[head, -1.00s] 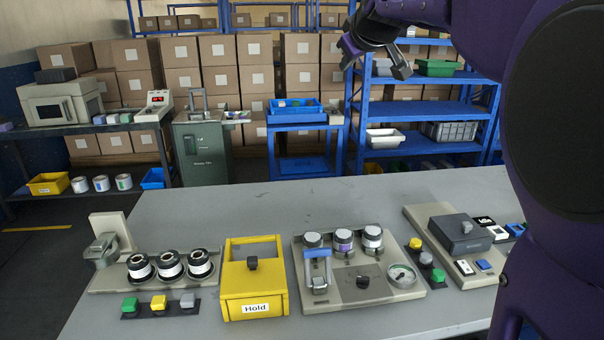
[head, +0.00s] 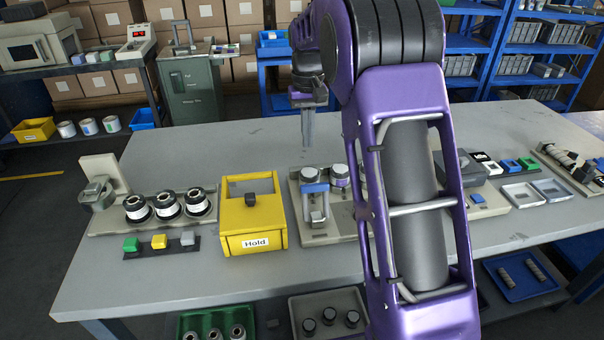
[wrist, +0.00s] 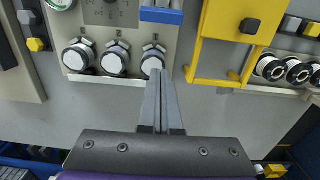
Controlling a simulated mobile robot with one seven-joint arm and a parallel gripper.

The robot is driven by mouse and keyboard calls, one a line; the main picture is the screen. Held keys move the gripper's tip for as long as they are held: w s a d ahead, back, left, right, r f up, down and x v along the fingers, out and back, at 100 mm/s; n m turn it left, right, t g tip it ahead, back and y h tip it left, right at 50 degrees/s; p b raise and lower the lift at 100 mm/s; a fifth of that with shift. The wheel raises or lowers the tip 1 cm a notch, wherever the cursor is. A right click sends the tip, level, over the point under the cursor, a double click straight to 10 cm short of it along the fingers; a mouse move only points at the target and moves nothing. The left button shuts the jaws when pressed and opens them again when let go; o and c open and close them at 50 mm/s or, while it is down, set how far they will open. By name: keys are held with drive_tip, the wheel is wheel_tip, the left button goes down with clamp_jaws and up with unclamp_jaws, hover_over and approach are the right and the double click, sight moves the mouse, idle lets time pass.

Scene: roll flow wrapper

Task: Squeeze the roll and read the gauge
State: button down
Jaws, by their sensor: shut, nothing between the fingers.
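The gauge station is a beige panel (head: 343,229) on the grey table, with a blue-handled clamp (head: 315,189) at its left. Three pale rolls with dark tops stand along its far edge. The wrist view shows them as a left roll (wrist: 78,55), a middle roll (wrist: 116,58) and a right roll (wrist: 152,59). The round gauge (wrist: 60,3) is cut by the top edge there; my arm hides it in the head view. My gripper (head: 308,143) is shut and empty, pointing down above the table behind the panel. In the wrist view its fingertips (wrist: 160,76) overlap the right roll; contact is unclear.
A yellow Hold box (head: 252,225) stands left of the panel. Further left is a rack with several black-and-white rolls (head: 168,205) and coloured buttons (head: 160,242) in front. White trays (head: 520,196) lie at right. The table behind the panel is clear.

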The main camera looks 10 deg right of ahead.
drive_tip(key=shift+s+f, duration=0.15)
drive_tip(key=f, duration=0.3)
drive_tip(key=f+b, duration=0.1)
drive_tip(key=f, duration=0.6)
drive_tip(key=shift+s+f+b, duration=0.1)
drive_tip(key=shift+s+b, duration=0.15)
drive_tip(key=shift+b, duration=0.15)
drive_tip(key=s, duration=0.1)
drive_tip(key=s+r, duration=0.1)
drive_tip(key=s, duration=0.1)
drive_tip(key=shift+s+r, duration=0.35)
drive_tip(key=shift+b, duration=0.35)
